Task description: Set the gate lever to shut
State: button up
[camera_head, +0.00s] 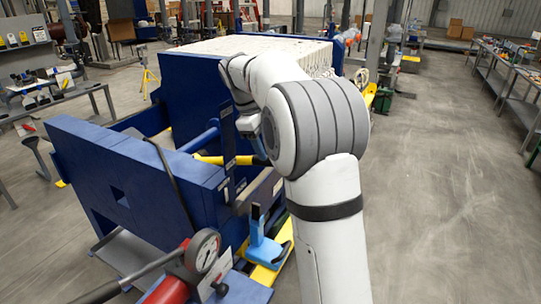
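A yellow bar (222,159) sticks out beside a dark blue upright plate (228,140) on the side of the blue press. It may be the gate lever; I cannot tell for certain. Small pale labels are on the plates near it, too small to read. My arm reaches in from the lower right and bends over the press. The end of my arm hangs just above and right of the yellow bar. My gripper's fingers are hidden behind my own arm, so whether they touch anything is not visible.
A light blue bracket (262,242) stands at the press's lower right side. A pressure gauge (203,250) and red cylinder (168,291) are in front. Benches (507,75) line the right; the floor (440,170) between is clear.

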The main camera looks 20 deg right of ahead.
jog(key=v, duration=0.3)
jog(key=shift+r, duration=0.15)
jog(key=shift+c, duration=0.4)
